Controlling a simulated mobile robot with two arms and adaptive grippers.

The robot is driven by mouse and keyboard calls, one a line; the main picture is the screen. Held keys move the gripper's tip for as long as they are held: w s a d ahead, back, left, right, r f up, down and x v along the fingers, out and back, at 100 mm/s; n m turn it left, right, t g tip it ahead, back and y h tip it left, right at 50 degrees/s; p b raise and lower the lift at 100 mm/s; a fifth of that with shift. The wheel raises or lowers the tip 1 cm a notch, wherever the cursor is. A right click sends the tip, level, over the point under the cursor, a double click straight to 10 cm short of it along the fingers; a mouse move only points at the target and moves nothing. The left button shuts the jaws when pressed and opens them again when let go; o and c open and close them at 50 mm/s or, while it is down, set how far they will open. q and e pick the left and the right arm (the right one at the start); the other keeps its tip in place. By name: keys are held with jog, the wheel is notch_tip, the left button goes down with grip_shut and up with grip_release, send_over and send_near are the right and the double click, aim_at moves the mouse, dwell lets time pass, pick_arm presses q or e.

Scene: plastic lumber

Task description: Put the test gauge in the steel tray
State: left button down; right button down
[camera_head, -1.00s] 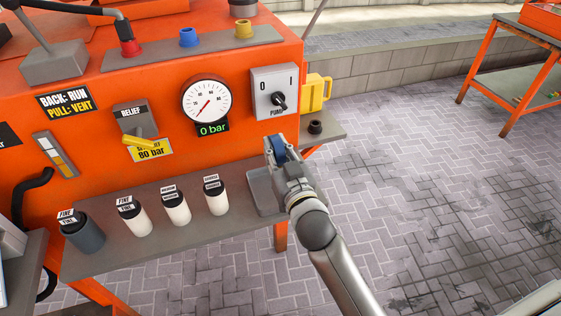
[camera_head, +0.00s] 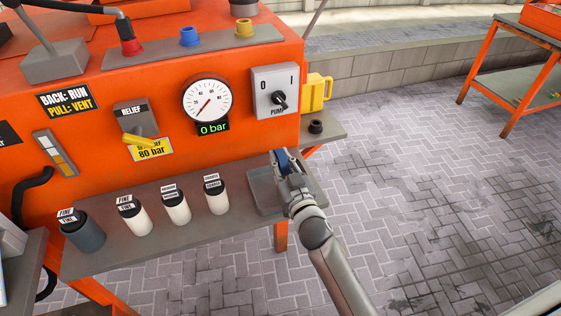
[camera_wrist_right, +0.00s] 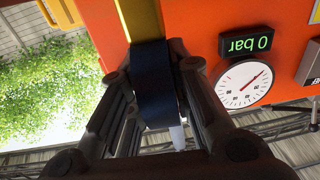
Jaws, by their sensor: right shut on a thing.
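My right gripper (camera_head: 283,161) is shut on a dark blue round thing, likely the test gauge (camera_wrist_right: 152,88). In the right wrist view it sits between the two fingers, with a pale stem at its lower end; its dial face is not visible. The steel tray (camera_head: 258,198) is a shallow grey tray at the right end of the bench shelf. The gripper and the blue thing are over the tray's right part and hide some of it; in the head view I cannot tell how high above it they are. My left gripper is not in view.
Several capped bottles (camera_head: 176,207) stand on the shelf left of the tray. Behind is the orange machine with a dial (camera_head: 206,100) reading 0 bar and a pump switch (camera_head: 275,92). A yellow jug (camera_head: 316,92) and a small black cup (camera_head: 316,126) are at the right.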

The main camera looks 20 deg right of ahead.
jog(key=shift+f, duration=0.15)
jog(key=c, duration=1.3)
grip_release()
jog(key=shift+r, duration=0.25)
jog(key=s, duration=0.4)
jog(key=s+b, duration=0.1)
jog(key=s, duration=0.7)
jog(key=shift+d+f, duration=0.25)
